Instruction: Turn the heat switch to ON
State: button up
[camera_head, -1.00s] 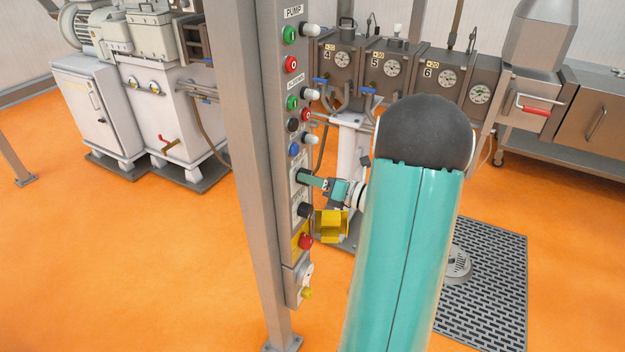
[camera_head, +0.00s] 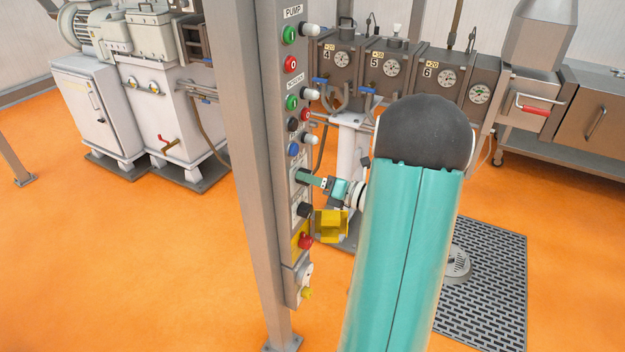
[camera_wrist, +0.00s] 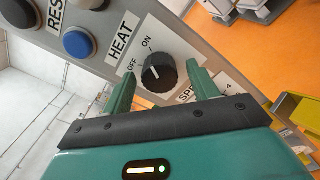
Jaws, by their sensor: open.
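The heat switch (camera_wrist: 160,74) is a round black knob on the grey panel, under a HEAT label with OFF and ON marks. A white mark on its face seems to lie toward OFF. My gripper (camera_wrist: 158,71) is open, with one green finger on each side of the knob in the wrist view. Whether the fingers touch it I cannot tell. In the head view my gripper (camera_head: 311,181) is at the panel's face, hiding the heat knob.
A blue button (camera_wrist: 79,43) is beside the HEAT label. On the control post, another black knob (camera_head: 305,210) and a red emergency button (camera_head: 305,241) sit below my gripper. A yellow part (camera_head: 331,226) is close to its right. The orange floor (camera_head: 150,270) left of the post is clear.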

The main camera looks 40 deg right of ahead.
jog(key=v, duration=1.4)
jog(key=shift+w+a, duration=0.1)
jog(key=w+a+r+n+g+y, duration=0.2)
jog(key=a+n+g, duration=0.4)
jog(key=a+n, duration=0.45)
jog(key=w+a+r+n+g+y, duration=0.15)
jog(key=a+n+g, duration=0.45)
jog(key=a, duration=0.8)
jog(key=s+a+r+n+h, duration=0.3)
jog(key=a+n+h, duration=0.2)
jog(key=n, duration=0.7)
jog(key=s+a+r+n+h, duration=0.2)
jog(key=s+a+n+h, duration=0.2)
jog(key=n, duration=0.8)
jog(key=shift+a+r+t+h, duration=0.3)
jog(key=shift+a+r+h, duration=0.05)
jog(key=shift+a, duration=0.8)
